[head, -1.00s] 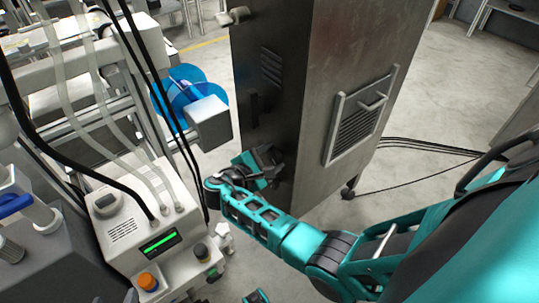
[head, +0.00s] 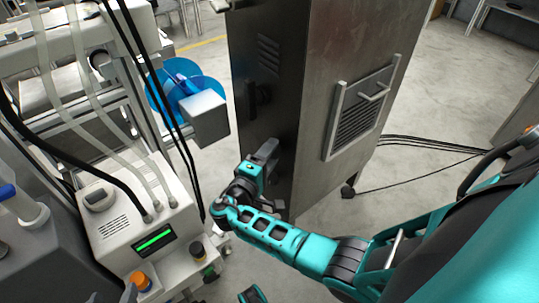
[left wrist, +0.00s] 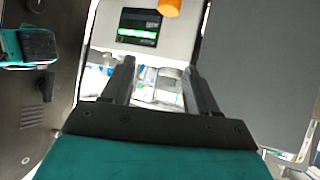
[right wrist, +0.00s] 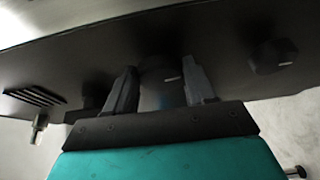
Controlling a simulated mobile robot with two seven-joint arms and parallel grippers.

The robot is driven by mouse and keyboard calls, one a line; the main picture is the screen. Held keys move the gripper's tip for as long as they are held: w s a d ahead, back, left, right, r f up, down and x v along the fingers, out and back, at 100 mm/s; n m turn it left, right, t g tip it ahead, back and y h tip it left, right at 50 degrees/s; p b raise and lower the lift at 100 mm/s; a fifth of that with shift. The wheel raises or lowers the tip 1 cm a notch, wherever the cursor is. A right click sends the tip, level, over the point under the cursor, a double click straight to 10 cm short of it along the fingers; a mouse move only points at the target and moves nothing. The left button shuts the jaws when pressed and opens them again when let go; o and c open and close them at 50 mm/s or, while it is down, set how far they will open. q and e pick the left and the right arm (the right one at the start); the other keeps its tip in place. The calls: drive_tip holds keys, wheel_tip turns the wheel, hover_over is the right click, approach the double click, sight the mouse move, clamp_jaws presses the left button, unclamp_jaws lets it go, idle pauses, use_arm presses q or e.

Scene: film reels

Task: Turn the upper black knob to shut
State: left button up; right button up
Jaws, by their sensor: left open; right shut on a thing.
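The upper black knob (right wrist: 160,90) sits on the dark front of the metal cabinet (head: 345,50). In the right wrist view it is between the fingers of my right gripper (right wrist: 163,80), which is shut on it. A small pale mark shows on the knob. A second black knob (right wrist: 272,57) is to the right in that view, farther from the vent slots, and free. In the head view my right gripper (head: 266,152) hides the upper knob. My left gripper (left wrist: 160,70) is open and empty, facing the white machine with a lit green display (left wrist: 138,32).
A dark handle (head: 258,100) and vent slots (head: 269,55) are on the cabinet front above my right gripper. The white machine (head: 130,225) with an orange knob (head: 141,281) stands left of the cabinet. A blue reel (head: 180,88) is behind. Black cables hang between.

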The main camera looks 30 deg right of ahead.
drive_tip(key=shift+d+m+h, duration=0.1)
drive_tip(key=shift+m+h, duration=0.2)
drive_tip(key=shift+m, duration=0.5)
drive_tip(key=shift+f, duration=0.1)
drive_tip(key=o, duration=1)
use_arm(q)
drive_tip(key=shift+s+f, duration=0.15)
use_arm(e)
drive_tip(key=shift+o, duration=0.2)
use_arm(q)
drive_tip(key=shift+a, duration=0.2)
